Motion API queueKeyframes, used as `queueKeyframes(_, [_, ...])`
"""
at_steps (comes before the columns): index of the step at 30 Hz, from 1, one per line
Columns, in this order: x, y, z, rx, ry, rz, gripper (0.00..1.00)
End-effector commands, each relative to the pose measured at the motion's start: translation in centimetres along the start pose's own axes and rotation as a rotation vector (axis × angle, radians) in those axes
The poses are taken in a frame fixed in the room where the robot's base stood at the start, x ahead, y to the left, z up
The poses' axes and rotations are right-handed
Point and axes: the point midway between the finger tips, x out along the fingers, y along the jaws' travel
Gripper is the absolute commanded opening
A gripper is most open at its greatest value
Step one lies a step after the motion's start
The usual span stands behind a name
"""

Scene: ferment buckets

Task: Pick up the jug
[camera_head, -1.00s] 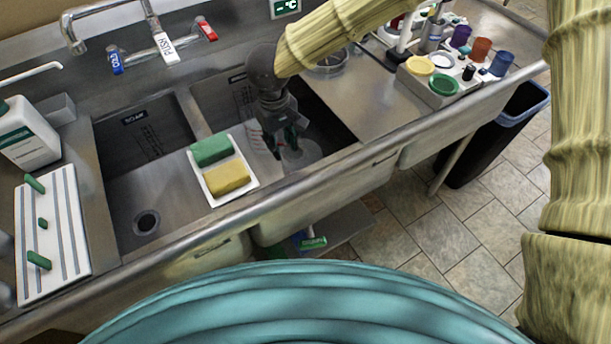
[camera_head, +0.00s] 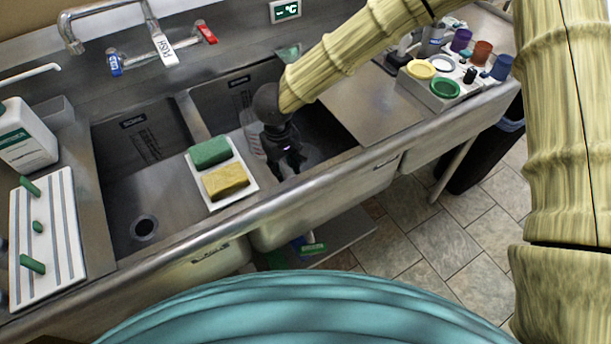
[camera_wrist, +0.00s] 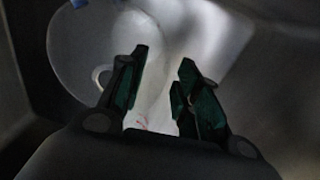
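The jug (camera_wrist: 92,45) looks like a pale, translucent vessel in the wrist view, with a small handle loop at its left. In the head view a translucent pale shape (camera_head: 251,130), seemingly the jug, shows in the right sink basin just left of my gripper. My gripper (camera_head: 289,167) points down into that basin. In the wrist view its two green-padded fingers (camera_wrist: 163,62) are apart, with a pale surface showing between them. I cannot tell whether they touch the jug. My gripper hides part of it.
A white tray (camera_head: 250,186) with a green sponge (camera_head: 210,151) and a yellow sponge (camera_head: 226,181) sits by the basin divider. The steel sink front rim (camera_head: 300,184) runs close by. A rack of coloured cups (camera_head: 446,88) stands at right. A white bottle (camera_head: 24,137) stands at left.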

Motion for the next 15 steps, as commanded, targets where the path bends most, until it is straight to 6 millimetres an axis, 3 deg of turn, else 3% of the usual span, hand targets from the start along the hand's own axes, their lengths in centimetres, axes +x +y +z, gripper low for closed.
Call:
queueKeyframes(7, [3.3, 0.0, 0.1, 0.000, -0.001, 0.000, 0.33])
queueKeyframes(15, [3.9, 0.1, 0.1, 0.001, 0.000, 0.000, 0.33])
